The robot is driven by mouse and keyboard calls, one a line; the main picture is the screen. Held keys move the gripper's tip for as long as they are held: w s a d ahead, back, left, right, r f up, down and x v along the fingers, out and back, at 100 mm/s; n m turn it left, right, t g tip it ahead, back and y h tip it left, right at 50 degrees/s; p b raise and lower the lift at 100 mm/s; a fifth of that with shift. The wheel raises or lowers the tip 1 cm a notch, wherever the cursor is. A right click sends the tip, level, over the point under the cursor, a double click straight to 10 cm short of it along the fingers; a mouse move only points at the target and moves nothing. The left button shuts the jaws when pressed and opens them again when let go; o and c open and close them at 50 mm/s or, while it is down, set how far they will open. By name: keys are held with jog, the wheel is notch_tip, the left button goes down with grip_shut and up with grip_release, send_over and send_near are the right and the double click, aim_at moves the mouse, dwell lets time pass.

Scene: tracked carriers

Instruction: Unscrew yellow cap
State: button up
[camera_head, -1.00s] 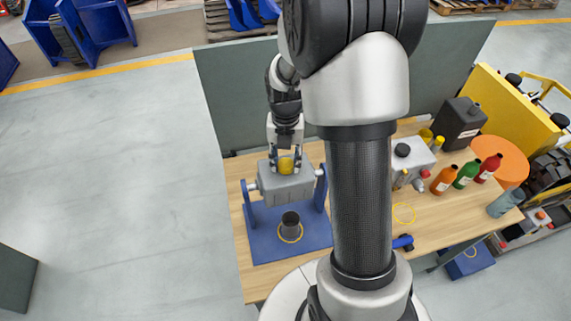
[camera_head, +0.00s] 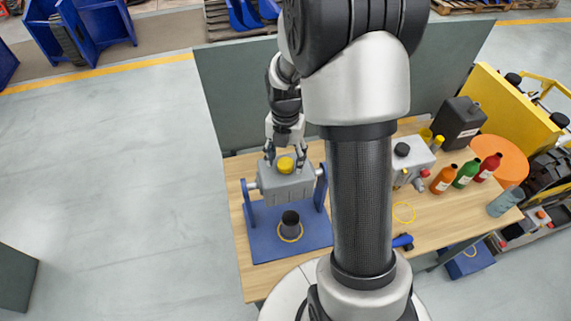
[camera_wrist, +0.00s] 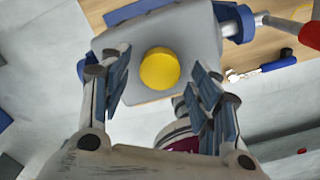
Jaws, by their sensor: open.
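The yellow cap (camera_head: 285,165) sits on top of a grey container (camera_head: 288,189), which is held in a blue stand (camera_head: 262,238) on the wooden table. In the wrist view the yellow cap (camera_wrist: 160,69) is in the middle of the grey top face. My gripper (camera_head: 285,158) is open just above the cap. In the wrist view its two fingers (camera_wrist: 162,88) stand apart on the left and right of the cap, with a visible gap on each side. Whether the cap is loose or tight cannot be seen.
A dark cup (camera_head: 290,224) stands in a yellow ring on the blue base. To the right are a grey box with a black cap (camera_head: 413,160), orange, green and red bottles (camera_head: 466,174) and a black canister (camera_head: 459,123). A grey panel (camera_head: 245,95) stands behind the table.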

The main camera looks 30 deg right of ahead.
jog(key=m, duration=1.3)
jog(key=shift+m, duration=0.3)
jog(key=m, duration=1.3)
jog(key=shift+f, duration=0.15)
jog(key=shift+f, duration=0.15)
jog(key=shift+c, duration=0.2)
